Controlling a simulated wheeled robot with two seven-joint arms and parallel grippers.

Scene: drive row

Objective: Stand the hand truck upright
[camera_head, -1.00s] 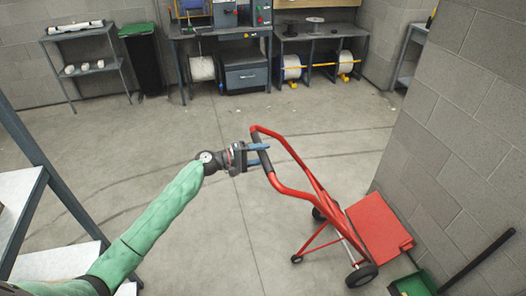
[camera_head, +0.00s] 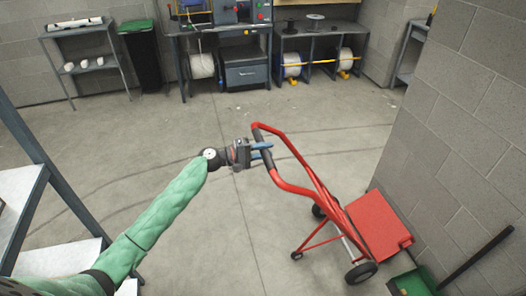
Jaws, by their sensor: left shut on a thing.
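The red hand truck (camera_head: 315,187) leans back to the left in the head view, its handle end raised off the floor. Its dark wheels (camera_head: 361,272) and red toe plate (camera_head: 378,224) are at the lower right near the block wall. A thin red strut reaches down to a small caster on the floor. My right gripper is not in view.
A grey block wall (camera_head: 465,130) stands close on the right. A green dustpan (camera_head: 412,283) with a dark handle lies by it. Grey shelving (camera_head: 35,200) stands at the left. Workbenches (camera_head: 225,95) and a black bin (camera_head: 146,65) line the back. The middle floor is clear.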

